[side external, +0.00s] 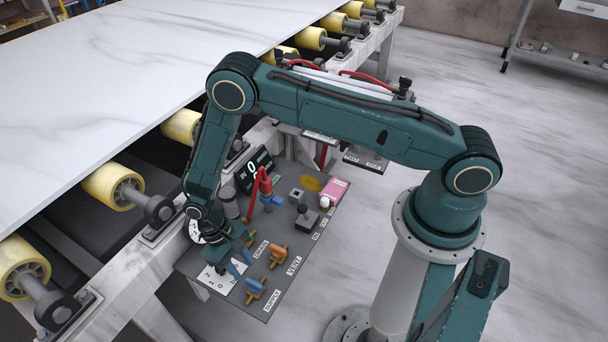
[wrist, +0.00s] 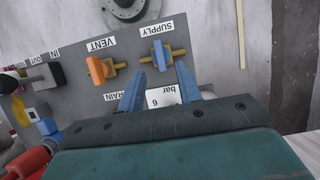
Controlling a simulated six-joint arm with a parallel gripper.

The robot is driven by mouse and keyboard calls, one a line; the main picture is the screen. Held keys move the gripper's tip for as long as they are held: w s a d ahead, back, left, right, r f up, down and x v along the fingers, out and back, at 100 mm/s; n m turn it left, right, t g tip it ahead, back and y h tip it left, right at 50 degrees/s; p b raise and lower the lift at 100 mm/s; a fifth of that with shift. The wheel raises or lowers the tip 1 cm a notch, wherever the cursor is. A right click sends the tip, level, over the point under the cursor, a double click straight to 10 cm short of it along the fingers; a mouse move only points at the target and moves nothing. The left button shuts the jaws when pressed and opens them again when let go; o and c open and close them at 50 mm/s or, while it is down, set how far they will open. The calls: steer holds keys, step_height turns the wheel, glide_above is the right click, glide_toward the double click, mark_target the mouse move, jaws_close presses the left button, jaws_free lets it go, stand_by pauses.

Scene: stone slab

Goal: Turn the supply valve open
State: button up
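The supply valve (side external: 255,288) has a brass body and a blue handle and sits near the front edge of the grey panel beside its SUPPLY label. In the wrist view the supply valve (wrist: 162,55) lies just beyond my fingertips, its blue handle across the brass body. My gripper (wrist: 160,72) is open, its two blue fingers apart and pointing toward the handle. In the side view my gripper (side external: 241,265) is low over the panel, just behind the valve. I cannot tell if a finger touches the handle.
The orange-handled vent valve (side external: 278,256) stands close beside the supply valve. A red-handled device (side external: 262,185), a dark display (side external: 254,168) and a pink box (side external: 335,190) are farther back. The stone slab (side external: 120,75) on yellow rollers borders the panel at the left.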

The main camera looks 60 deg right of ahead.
mark_target(253, 282)
steer(key=shift+x, duration=3)
jaws_close()
